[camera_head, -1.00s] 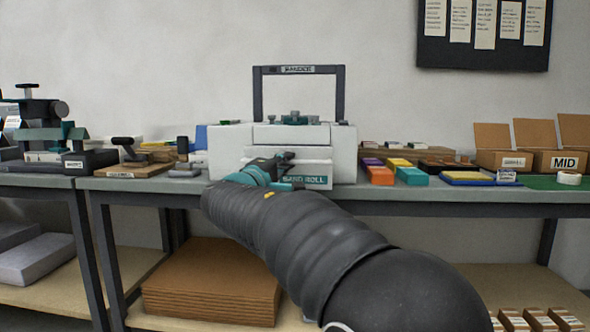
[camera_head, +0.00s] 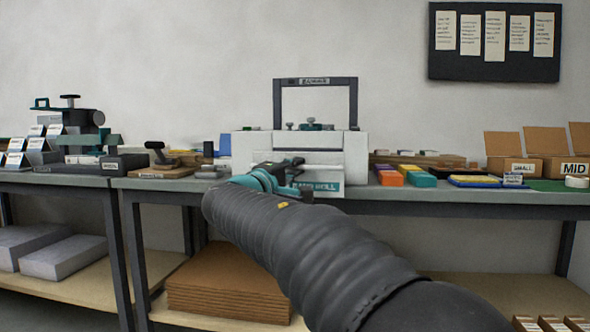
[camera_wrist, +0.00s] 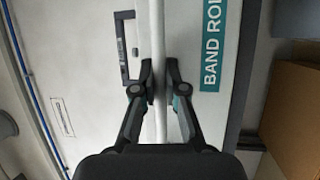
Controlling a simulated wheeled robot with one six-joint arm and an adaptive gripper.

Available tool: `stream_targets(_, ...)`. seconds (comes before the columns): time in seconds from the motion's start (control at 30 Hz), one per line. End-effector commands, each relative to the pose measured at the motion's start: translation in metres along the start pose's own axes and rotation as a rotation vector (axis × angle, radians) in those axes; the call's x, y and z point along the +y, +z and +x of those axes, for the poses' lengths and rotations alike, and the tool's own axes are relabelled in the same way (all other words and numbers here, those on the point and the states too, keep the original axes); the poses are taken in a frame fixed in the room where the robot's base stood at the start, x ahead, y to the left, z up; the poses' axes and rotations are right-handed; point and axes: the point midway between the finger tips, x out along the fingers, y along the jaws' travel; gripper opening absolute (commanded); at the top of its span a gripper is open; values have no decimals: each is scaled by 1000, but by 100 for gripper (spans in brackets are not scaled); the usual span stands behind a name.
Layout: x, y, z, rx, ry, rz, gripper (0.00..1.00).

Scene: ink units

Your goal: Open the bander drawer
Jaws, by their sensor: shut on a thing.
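The bander (camera_head: 357,150) is a white machine with a dark frame on top, standing on the bench in the head view. Its drawer (camera_head: 330,172), labelled BAND ROLL, is low in its front and appears to stand out from the body; how far is hard to judge. My gripper (camera_head: 290,177) is at the drawer front. In the wrist view, my gripper (camera_wrist: 158,88) has its two dark fingers closed on a thin white bar, the drawer handle (camera_wrist: 157,35). The teal BAND ROLL label (camera_wrist: 213,50) is right of the fingers. My arm hides part of the drawer.
The bench (camera_head: 450,197) runs across the view. Orange and teal boxes (camera_head: 420,179) and open cartons (camera_head: 515,170) stand right of the bander. A dark tool (camera_head: 155,160) stands left. Cardboard sheets (camera_head: 225,285) lie on the shelf below.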

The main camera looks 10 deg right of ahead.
Motion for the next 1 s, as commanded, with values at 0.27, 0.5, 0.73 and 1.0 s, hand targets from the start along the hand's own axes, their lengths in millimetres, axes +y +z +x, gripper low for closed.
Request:
stream_targets(0.27, 0, 0, 1, 1, 0, -1, 23)
stream_targets(0.5, 0, 0, -6, 1, 0, -1, 23)
stream_targets(0.73, 0, -2, -44, 6, 0, 1, 23)
stream_targets(1.0, 0, -2, -96, 8, 0, 0, 23)
